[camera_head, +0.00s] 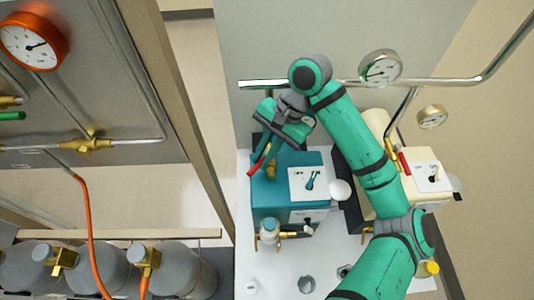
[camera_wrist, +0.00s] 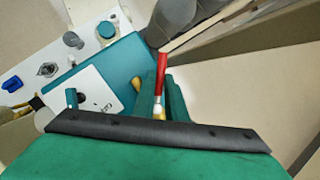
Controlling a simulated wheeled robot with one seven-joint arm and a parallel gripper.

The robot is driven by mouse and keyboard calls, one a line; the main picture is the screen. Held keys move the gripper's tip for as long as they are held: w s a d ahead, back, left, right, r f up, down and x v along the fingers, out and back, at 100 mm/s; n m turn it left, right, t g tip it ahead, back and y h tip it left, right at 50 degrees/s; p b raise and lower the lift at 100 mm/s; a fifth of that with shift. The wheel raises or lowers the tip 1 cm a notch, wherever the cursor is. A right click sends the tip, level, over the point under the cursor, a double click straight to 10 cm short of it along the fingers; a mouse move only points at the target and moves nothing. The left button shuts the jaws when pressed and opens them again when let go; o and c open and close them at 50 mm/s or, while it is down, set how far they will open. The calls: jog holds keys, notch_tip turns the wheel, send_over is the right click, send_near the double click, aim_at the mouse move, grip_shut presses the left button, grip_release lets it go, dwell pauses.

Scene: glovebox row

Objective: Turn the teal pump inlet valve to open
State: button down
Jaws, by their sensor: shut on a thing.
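My gripper (camera_head: 264,150) is at this valve, shut on the red lever (camera_wrist: 161,72), which sticks out past the fingertips (camera_wrist: 162,88). My gripper hides part of the valve, and I cannot tell the lever's angle to the pipe.
A cream pump (camera_head: 430,163) with its own red handle (camera_head: 405,163) stands to the right, partly behind my arm. A metal pipe (camera_head: 265,84) and a round gauge (camera_head: 380,68) lie behind. Grey cylinders (camera_head: 100,268) stand at lower left. The bench front (camera_head: 270,275) holds small items.

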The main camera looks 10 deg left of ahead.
jog(key=shift+d+n, duration=0.2)
jog(key=shift+n, duration=0.2)
jog(key=c, duration=2)
grip_release()
jog(key=shift+w, duration=0.1)
jog(key=shift+o, duration=1)
jog(key=shift+a, duration=0.1)
jog(key=v, duration=1)
jog(key=shift+r, duration=0.35)
jog(key=shift+w, duration=0.1)
